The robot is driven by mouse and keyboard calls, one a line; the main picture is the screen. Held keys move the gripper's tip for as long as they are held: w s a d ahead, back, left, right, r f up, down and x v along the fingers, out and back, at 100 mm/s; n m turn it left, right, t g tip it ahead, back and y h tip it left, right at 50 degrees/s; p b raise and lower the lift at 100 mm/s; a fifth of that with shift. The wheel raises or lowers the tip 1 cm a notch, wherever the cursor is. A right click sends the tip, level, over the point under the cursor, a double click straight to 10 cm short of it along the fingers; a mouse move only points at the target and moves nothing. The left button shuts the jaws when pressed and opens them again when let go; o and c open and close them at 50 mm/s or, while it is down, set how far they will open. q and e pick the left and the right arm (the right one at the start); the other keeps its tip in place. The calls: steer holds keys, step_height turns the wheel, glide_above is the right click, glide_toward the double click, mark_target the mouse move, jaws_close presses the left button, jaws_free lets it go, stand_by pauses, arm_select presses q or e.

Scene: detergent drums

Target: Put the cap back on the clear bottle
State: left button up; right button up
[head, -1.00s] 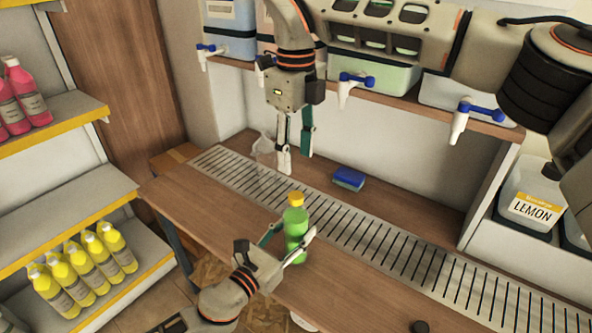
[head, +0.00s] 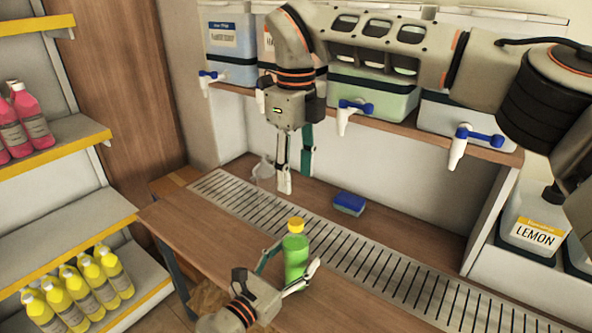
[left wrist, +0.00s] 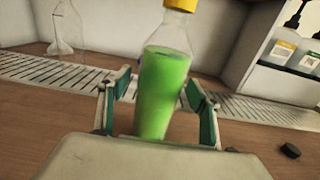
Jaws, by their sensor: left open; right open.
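The clear bottle (head: 295,262) holds green liquid and stands upright on the wooden counter in front of the drain grate. It also shows in the left wrist view (left wrist: 165,85). A yellow cap (head: 296,224) sits on its top; how tightly it fits cannot be told. My left gripper (head: 288,272) is open, its fingers on either side of the bottle's body, with gaps visible in the left wrist view (left wrist: 158,100). My right gripper (head: 296,177) is open and empty, pointing down above the grate, behind the bottle.
A clear empty vessel (head: 263,172) stands on the grate beside my right gripper. A blue sponge (head: 349,203) lies at the back. A small dark disc (left wrist: 290,150) lies on the counter right of the bottle. Tanks with taps (head: 358,107) overhang the counter's back.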

arm_select(q)
steer(key=v, duration=1.1)
steer(key=shift+s+a, duration=0.2)
steer(key=shift+s, duration=0.05)
